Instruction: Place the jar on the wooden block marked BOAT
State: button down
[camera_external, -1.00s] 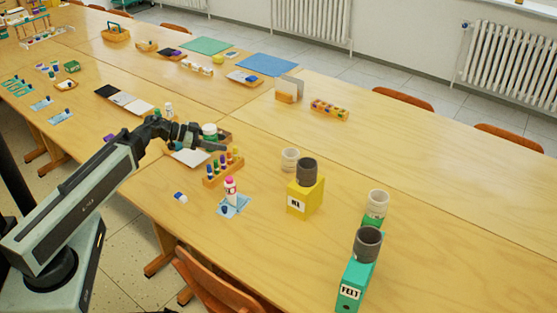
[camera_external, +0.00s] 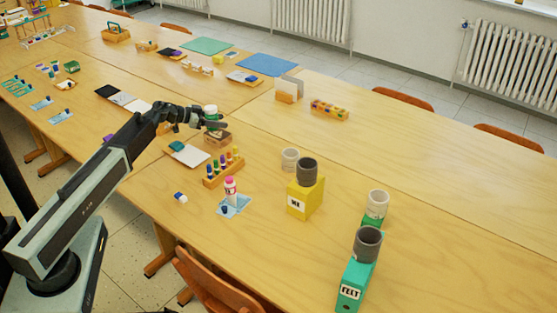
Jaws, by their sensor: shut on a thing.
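My gripper (camera_external: 218,124) is shut on a small white jar with green on it (camera_external: 210,111), held upright in the air above the left part of the table. The fingers hide part of the jar. A small brown wooden box (camera_external: 218,140) sits on the table below it. I cannot make out a block marked BOAT. A yellow block (camera_external: 299,202) has a label too small to read surely and carries a dark grey cup (camera_external: 306,171). A green block marked FELT (camera_external: 350,290) carries another dark grey cup (camera_external: 367,244).
A rack of coloured bottles (camera_external: 224,168), a white bottle with a pink cap (camera_external: 230,189) and a pale cup (camera_external: 289,159) stand nearby. Another pale cup (camera_external: 377,203) is on a green block (camera_external: 373,223). The table's right side is mostly clear.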

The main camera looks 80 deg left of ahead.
aim_at(224, 132)
jog(key=shift+w+a+f, duration=0.1)
jog(key=shift+w+a, duration=0.7)
jog(key=shift+a, duration=0.15)
notch_tip(224, 132, down, 4)
jog(key=b, duration=0.4)
jog(key=shift+r, duration=0.3)
jog(key=shift+f, duration=0.25)
jog(key=c, duration=0.6)
grip_release()
jog(key=shift+r, duration=0.1)
